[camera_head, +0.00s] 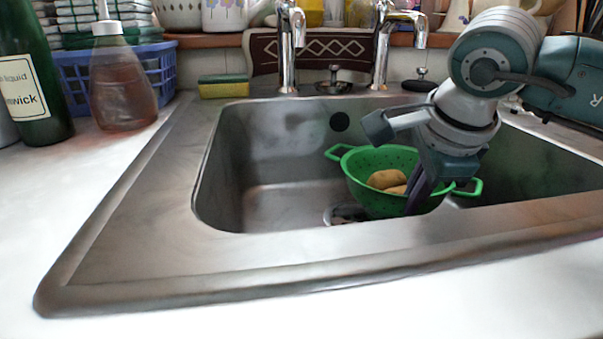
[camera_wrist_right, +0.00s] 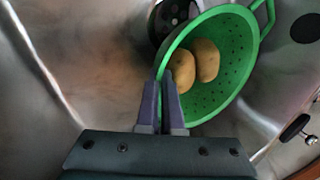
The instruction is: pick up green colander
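The green colander (camera_head: 375,200) is in the sink, with its left handle higher than its right handle, so it looks tilted. Potatoes (camera_head: 386,180) lie inside it; the right wrist view shows two of them (camera_wrist_right: 207,60). My right gripper (camera_head: 412,205) reaches down at the colander's right side. In the right wrist view its purple fingers (camera_wrist_right: 161,88) are close together with the green rim of the colander (camera_wrist_right: 237,75) between them. I cannot tell whether the colander touches the sink floor. My left gripper is not in view.
The steel sink (camera_head: 130,255) has a raised edge around the colander. Two taps (camera_head: 290,50) stand behind it. A sponge (camera_head: 224,87), a soap bottle (camera_head: 120,85), a green bottle (camera_head: 35,80) and a blue basket (camera_head: 72,75) are at the left. The front counter is clear.

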